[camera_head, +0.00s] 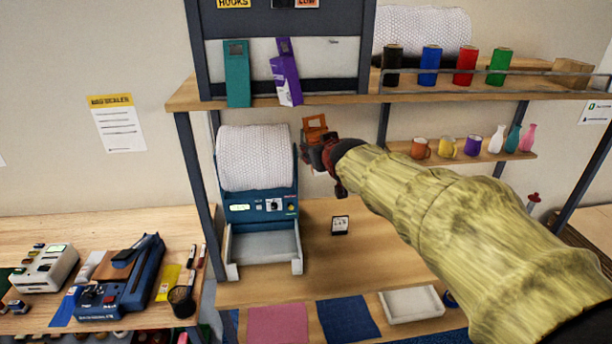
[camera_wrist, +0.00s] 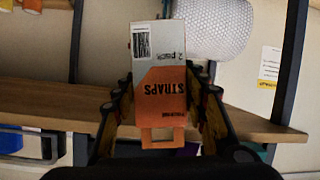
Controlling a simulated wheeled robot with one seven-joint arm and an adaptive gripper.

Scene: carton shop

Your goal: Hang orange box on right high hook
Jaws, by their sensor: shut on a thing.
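The dark hook panel (camera_head: 365,60) stands on the upper shelf. A small bare hook (camera_head: 333,41) shows at its right. The panel's top is cut off, so no high hook can be made out.
A teal box (camera_head: 237,75) and a tilted purple box (camera_head: 285,75) hang on the panel, left of the bare hook. The upper shelf (camera_head: 340,98) edge lies above my gripper. Several coloured rolls, including a black one (camera_head: 392,66), stand behind a rail at right.

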